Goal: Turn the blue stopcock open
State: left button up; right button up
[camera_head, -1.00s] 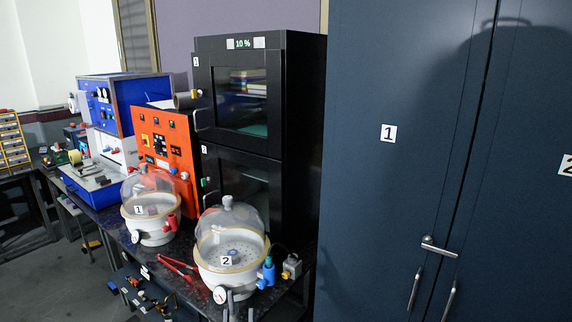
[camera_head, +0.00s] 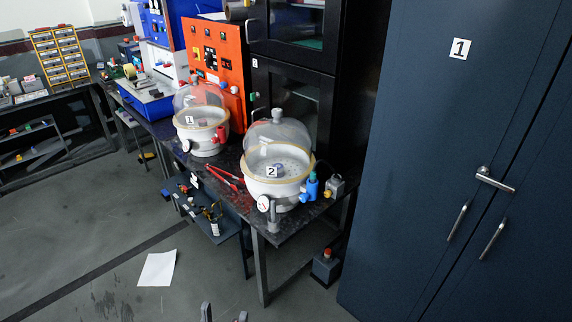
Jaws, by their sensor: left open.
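The blue stopcock (camera_head: 311,189) sits on the right side of the glass desiccator labelled 2 (camera_head: 278,148), near the front edge of the bench. It has a greenish top, and I cannot tell from here how its handle is turned. My left gripper (camera_head: 225,313) shows only as two grey fingertips at the bottom edge of the head view. They are apart with nothing visible between them, well below and left of the stopcock. My right gripper is not in view.
Desiccator 1 (camera_head: 201,120) with a red stopcock (camera_head: 220,134) stands further left on the dark bench (camera_head: 236,198). Red tongs (camera_head: 222,177) lie between the two. A gauge (camera_head: 263,203) fronts desiccator 2. A blue cabinet (camera_head: 450,160) stands right. Floor in front is largely clear.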

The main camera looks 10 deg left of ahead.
aim_at(304, 197)
jog(key=i+j+u, duration=0.1)
jog(key=u, duration=0.25)
jog(key=i+j+u, duration=0.15)
jog(key=u, duration=0.2)
jog(key=i+u, duration=0.1)
jog(key=u, duration=0.25)
